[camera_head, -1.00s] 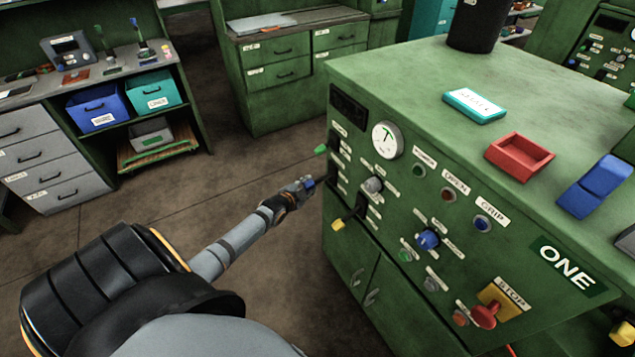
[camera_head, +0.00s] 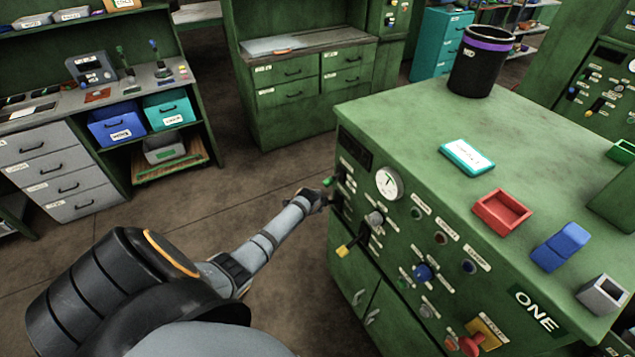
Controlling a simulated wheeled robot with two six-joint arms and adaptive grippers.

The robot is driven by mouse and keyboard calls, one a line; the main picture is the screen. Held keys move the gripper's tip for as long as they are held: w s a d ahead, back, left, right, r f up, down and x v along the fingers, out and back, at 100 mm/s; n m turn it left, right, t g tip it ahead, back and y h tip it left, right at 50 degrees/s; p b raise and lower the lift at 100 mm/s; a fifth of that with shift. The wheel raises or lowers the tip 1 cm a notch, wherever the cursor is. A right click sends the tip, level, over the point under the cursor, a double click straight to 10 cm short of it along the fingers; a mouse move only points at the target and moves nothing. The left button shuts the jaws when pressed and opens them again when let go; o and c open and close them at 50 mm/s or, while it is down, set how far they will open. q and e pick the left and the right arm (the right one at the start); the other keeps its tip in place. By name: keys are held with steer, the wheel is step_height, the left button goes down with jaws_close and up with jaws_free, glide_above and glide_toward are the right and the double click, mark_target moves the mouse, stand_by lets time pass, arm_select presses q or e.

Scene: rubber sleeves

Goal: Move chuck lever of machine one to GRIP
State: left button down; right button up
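Machine one is the green cabinet (camera_head: 400,240) on the right, marked ONE. Its left front edge has a lever with a green tip (camera_head: 328,181). A second lever with a yellow tip (camera_head: 343,251) sticks out lower down. A blue knob (camera_head: 424,272) and a row of round lamps are further right on the panel; the small labels are too blurred to read, so I cannot tell which lever is the chuck lever. My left gripper (camera_head: 316,199) is just below and left of the green tip; contact and finger opening cannot be made out. My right gripper is not in view.
On the machine top are a teal-edged sign (camera_head: 467,156), a red tray (camera_head: 501,211), a blue block (camera_head: 561,246), a grey open box (camera_head: 603,294) and a black bin (camera_head: 481,62). A red stop knob (camera_head: 471,344) is low on the panel. Floor left of the machine is clear.

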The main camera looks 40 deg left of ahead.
arm_select(q)
steer(key=shift+w+r, duration=0.1)
stand_by(0.3)
steer(key=c, duration=1)
jaws_free()
steer(key=v, duration=1.2)
steer(key=shift+d, duration=0.1)
steer(key=shift+w, duration=0.1)
